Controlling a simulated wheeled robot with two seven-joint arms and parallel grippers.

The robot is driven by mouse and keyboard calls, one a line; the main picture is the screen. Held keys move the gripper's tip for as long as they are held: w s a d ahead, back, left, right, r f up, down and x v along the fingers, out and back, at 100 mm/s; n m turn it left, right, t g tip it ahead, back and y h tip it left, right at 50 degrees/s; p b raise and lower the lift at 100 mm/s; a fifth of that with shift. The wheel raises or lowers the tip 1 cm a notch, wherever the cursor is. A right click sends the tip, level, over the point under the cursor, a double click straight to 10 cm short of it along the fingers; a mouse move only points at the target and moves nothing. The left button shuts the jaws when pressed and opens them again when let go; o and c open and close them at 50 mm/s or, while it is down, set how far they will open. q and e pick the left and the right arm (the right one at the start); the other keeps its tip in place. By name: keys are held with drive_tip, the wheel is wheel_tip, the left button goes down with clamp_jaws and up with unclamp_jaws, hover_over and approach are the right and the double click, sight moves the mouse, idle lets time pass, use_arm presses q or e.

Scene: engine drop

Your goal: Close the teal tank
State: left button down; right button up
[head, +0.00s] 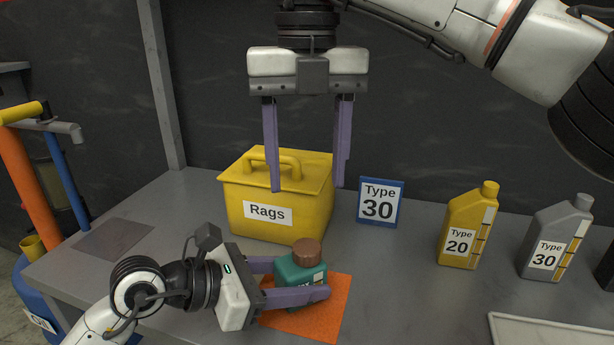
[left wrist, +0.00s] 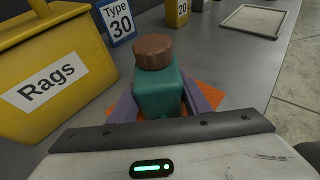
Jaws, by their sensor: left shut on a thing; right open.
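The teal tank (head: 299,272) stands upright on an orange mat (head: 318,322) on the bench. A brown cap (head: 306,252) sits on its top; I cannot tell how tightly. In the left wrist view the tank (left wrist: 160,92) and its brown cap (left wrist: 153,52) are in the middle. My left gripper (head: 297,280) is shut on the tank's body, with one finger on each side. My right gripper (head: 306,188) is open and empty, pointing down in front of the yellow rags box, above and behind the tank.
A yellow rags box (head: 282,224) with a handle stands behind the tank. A Type 30 sign (head: 379,203), a yellow Type 20 bottle (head: 468,228) and a grey Type 30 bottle (head: 556,240) stand to the right. A pale tray (head: 550,330) lies at the front right. Bench between mat and tray is clear.

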sight(279, 281)
use_arm(q)
drive_tip(key=c, duration=0.9)
unclamp_jaws()
drive_tip(key=shift+a, duration=0.1)
drive_tip(key=b+v, duration=0.1)
drive_tip(key=v, duration=0.8)
drive_tip(key=shift+s+a+r, duration=0.25)
drive_tip(key=shift+a+r, duration=0.1)
drive_tip(key=shift+a, duration=0.05)
